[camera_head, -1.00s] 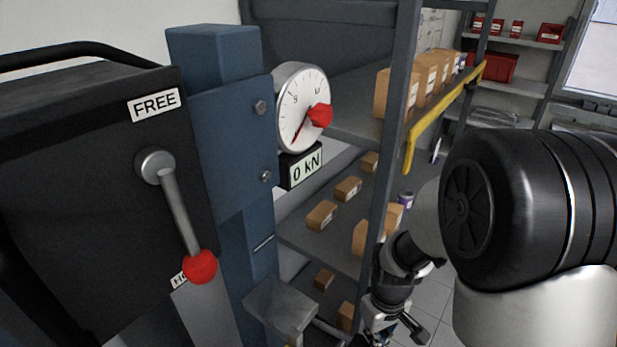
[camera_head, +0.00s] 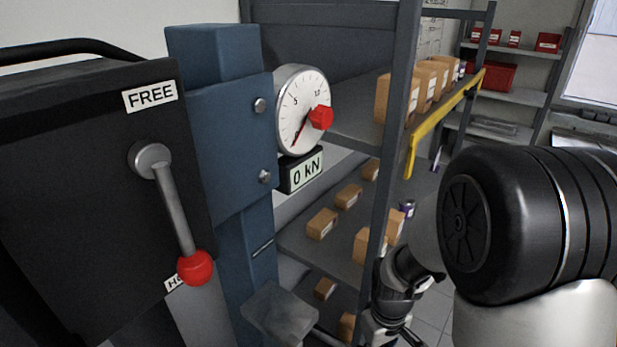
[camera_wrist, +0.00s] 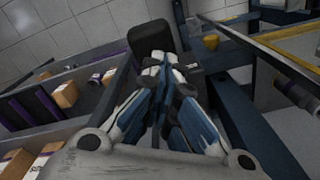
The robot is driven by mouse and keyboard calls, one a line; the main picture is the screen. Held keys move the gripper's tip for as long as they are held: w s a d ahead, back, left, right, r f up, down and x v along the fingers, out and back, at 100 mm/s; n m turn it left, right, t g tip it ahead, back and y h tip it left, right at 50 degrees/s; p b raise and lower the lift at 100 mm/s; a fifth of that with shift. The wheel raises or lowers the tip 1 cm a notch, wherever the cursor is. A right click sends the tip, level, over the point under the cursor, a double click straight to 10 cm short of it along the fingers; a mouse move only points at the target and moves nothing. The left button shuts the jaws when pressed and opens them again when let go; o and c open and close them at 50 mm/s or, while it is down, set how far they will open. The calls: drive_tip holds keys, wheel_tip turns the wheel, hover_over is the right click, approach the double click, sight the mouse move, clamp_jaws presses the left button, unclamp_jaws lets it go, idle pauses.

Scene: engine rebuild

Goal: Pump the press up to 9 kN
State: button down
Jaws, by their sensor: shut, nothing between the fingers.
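The blue press frame (camera_head: 225,150) stands left of centre in the head view. Its round gauge (camera_head: 303,108) has a red knob on its face, and the display (camera_head: 302,171) below reads 0 kN. A grey lever with a red ball (camera_head: 195,267) on the black panel hangs down, its ball over a partly hidden label starting "HO"; the FREE label (camera_head: 150,95) is above. My gripper (camera_wrist: 165,68) is shut and empty in the wrist view, with a dark block (camera_wrist: 151,37) just beyond the fingertips. I cannot tell whether they touch. The head view cuts off the fingers.
A grey shelf rack (camera_head: 395,150) with several cardboard boxes stands behind the press. A yellow bar (camera_head: 445,110) runs along its right side. Red bins (camera_head: 487,76) stand on far shelves. Blue beams (camera_wrist: 240,140) lie right of my gripper in the wrist view.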

drive_tip(key=shift+f, duration=0.1)
wheel_tip(320, 180, down, 14)
drive_tip(key=b, duration=1.2)
wheel_tip(320, 180, up, 16)
drive_tip(key=p, duration=1.2)
drive_tip(key=shift+r+p, duration=0.2)
drive_tip(key=shift+p, duration=0.2)
drive_tip(key=shift+f, duration=0.15)
drive_tip(key=shift+f+b, duration=0.95)
drive_tip(key=shift+f, duration=0.15)
drive_tip(key=shift+f+b, duration=0.95)
drive_tip(key=shift+f, duration=0.15)
